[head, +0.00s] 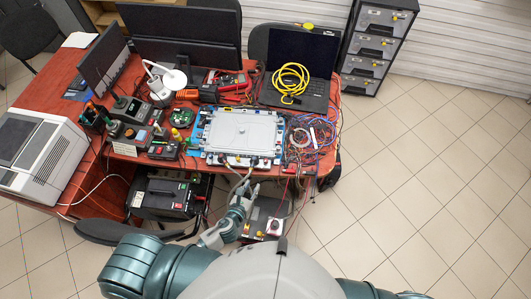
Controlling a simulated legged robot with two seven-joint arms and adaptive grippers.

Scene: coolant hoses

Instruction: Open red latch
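A grey flat plate (242,130) lies in a blue frame (205,118) at the front middle of the red-brown desk. Small dark and coloured fittings line the plate's front edge; they are too small for me to make out a red latch for certain. My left gripper (246,186) is just in front of the desk's front edge, below the plate in the picture and apart from it. Its fingers are small here, and I cannot tell if they are open or shut. My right gripper is out of view; only part of my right arm shows at the bottom.
Blue and red cables (312,132) are tangled right of the plate. A laptop (300,65) with a coiled yellow cable (291,80) and dark monitors (185,32) stand behind. Tools crowd the left. A box with red and yellow buttons (262,220) is beside my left gripper. Floor at right is clear.

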